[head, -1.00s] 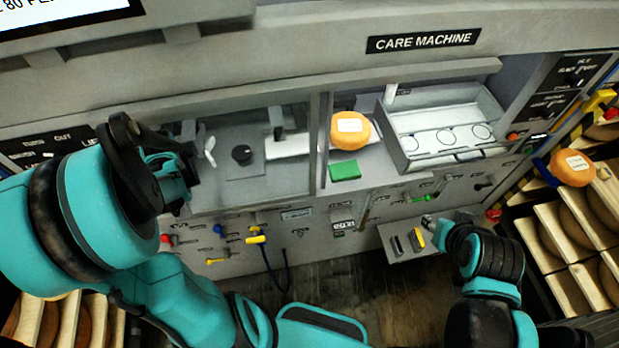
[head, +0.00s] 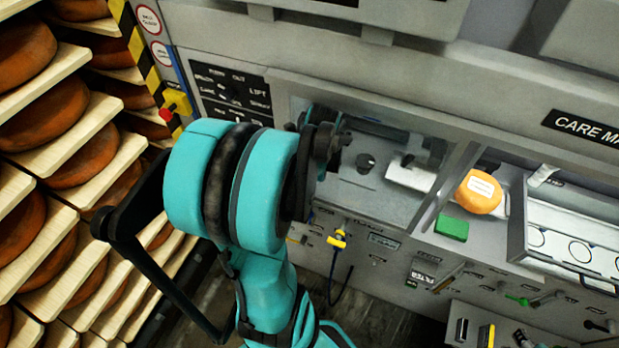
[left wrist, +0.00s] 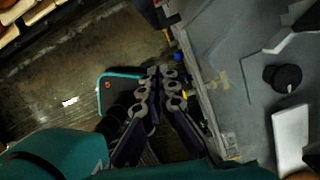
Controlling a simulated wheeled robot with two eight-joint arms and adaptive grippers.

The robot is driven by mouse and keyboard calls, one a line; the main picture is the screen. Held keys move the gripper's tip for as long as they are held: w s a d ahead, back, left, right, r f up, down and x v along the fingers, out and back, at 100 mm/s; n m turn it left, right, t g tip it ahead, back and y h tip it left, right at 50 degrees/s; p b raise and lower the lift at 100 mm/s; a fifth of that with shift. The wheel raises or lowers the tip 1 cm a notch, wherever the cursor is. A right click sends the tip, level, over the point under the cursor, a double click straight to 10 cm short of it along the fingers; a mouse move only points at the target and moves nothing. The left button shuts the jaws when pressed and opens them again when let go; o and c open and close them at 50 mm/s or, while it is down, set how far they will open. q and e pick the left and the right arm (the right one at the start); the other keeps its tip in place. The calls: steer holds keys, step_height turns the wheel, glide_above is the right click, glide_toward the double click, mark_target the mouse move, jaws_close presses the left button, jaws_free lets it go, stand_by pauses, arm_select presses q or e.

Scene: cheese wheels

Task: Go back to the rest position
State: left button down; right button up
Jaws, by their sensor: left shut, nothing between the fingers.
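My left arm, teal and black, fills the middle of the head view in front of the grey care machine (head: 380,215). Its hand is largely hidden behind the arm there. In the left wrist view my left gripper (left wrist: 160,75) has its dark fingers together, with nothing between them. It is above the dark floor (left wrist: 60,75), beside the machine's front edge. My right arm and right gripper are out of view.
Shelves with brown cheese wheels (head: 85,160) on pale boards stand at the left. An orange cheese (head: 478,192) and a green block (head: 452,228) lie on the machine's counter. A white tray (head: 570,210) is at the right. Yellow and blue handles (head: 337,240) stick out of the machine's front.

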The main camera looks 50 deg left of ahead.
arm_select(q)
steer(key=v, duration=0.7)
steer(key=shift+w+r+p, duration=0.15)
steer(key=shift+r+p, duration=0.1)
steer(key=shift+p, duration=0.15)
